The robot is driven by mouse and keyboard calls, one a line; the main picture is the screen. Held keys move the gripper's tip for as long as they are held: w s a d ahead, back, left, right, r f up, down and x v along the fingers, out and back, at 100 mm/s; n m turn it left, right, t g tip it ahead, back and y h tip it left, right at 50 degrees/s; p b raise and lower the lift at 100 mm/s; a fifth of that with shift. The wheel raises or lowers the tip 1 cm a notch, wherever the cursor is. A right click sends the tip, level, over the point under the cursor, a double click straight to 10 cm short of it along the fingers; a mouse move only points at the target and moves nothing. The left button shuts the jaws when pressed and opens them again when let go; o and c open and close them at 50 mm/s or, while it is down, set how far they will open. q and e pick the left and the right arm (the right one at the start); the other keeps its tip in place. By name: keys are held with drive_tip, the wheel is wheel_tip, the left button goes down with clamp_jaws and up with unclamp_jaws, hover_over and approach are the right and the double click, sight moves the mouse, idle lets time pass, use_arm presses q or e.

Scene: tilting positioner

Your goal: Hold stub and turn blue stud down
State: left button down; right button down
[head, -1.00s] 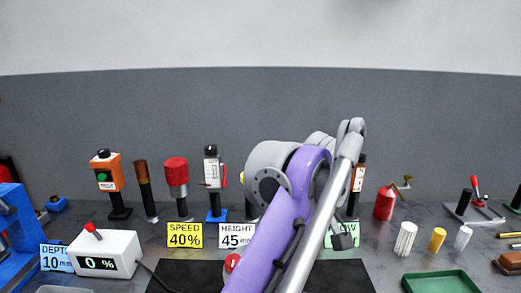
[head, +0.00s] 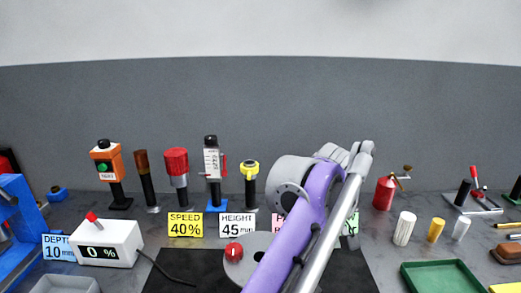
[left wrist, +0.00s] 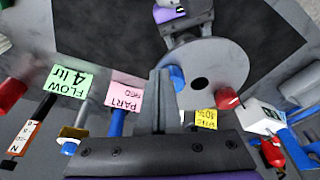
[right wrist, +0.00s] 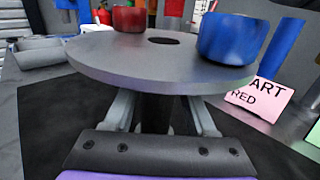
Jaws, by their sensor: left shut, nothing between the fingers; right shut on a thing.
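The grey disc (head: 262,243) carries a red stud (head: 233,251) and has a dark hole at its middle. The blue stud (right wrist: 230,38) stands on the disc's right side in the right wrist view; it also shows in the left wrist view (left wrist: 177,78). In the head view an arm hides it. My right gripper (right wrist: 160,112) is shut on the dark stub (right wrist: 156,112) below the disc, one finger on each side. My left gripper (left wrist: 160,76) is shut and empty, its fingertips appearing close beside the blue stud; I cannot tell whether they touch.
A white box reading 0 % (head: 105,243) stands at left with a cable. Yellow SPEED (head: 185,225) and white HEIGHT (head: 237,225) cards stand before several upright tools. A green tray (head: 440,278) lies at right. A dark mat (head: 190,272) lies under the disc.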

use_arm(q)
drive_tip(key=shift+x, duration=0.8)
drive_tip(key=shift+s, duration=0.15)
drive_tip(key=shift+a, duration=0.15)
drive_tip(key=shift+a, duration=0.2)
idle(0.4)
drive_tip(key=shift+s+a, duration=0.4)
drive_tip(key=shift+a, duration=0.55)
drive_tip(key=shift+s, duration=0.1)
